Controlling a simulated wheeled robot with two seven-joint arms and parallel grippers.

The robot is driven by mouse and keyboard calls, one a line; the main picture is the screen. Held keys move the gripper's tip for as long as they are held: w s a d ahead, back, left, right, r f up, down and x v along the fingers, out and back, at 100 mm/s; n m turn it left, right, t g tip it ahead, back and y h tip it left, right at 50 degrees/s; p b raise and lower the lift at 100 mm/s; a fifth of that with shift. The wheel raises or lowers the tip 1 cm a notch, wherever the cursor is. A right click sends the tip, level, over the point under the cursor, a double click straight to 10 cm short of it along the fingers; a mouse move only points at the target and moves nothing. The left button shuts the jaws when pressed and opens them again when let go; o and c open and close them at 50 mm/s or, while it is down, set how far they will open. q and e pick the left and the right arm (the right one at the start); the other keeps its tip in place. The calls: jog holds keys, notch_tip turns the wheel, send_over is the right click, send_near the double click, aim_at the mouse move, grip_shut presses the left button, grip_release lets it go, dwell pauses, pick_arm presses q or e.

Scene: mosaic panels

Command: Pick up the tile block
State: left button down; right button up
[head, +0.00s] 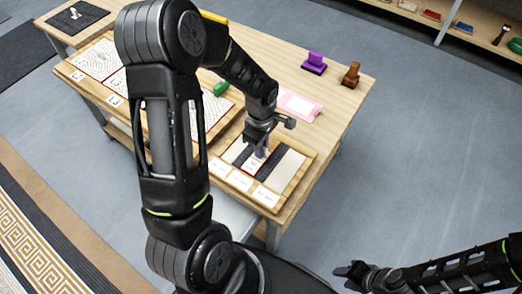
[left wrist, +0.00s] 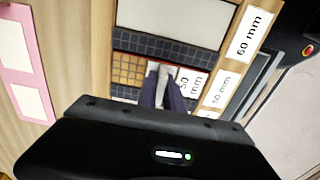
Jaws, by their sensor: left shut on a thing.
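The tile block (left wrist: 128,70) shows in the left wrist view as a small patch of orange tiles with a red edge, between rows of dark tiles. My left gripper (left wrist: 158,72) points down at it with its fingertips close together, shut on the block. The fingers hide part of the block and of the label beside it. In the head view my left gripper (head: 262,150) is low over the wooden panel tray (head: 304,163), and the block is mostly hidden there. My right gripper (head: 350,275) is empty, off the table at the lower right, too small to judge its opening.
Labels (head: 265,196) line the tray's front edge. A pink panel (head: 297,104), a purple stamp-like object (head: 315,62) and a brown object (head: 351,74) stand farther back. A green object (head: 221,89) and larger patterned panels (head: 97,60) are left. Bare tabletop lies at the back right.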

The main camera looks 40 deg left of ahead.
pick_arm(q)
notch_tip(320, 180, up, 10)
jog(key=shift+f+p, duration=0.1)
jog(key=shift+p, duration=0.65)
jog(key=w+d+r+m, duration=1.2)
jog(key=r+m, duration=0.2)
jog(key=m, duration=0.4)
jog(key=shift+w+d+r, duration=0.2)
jog(key=shift+r, duration=0.15)
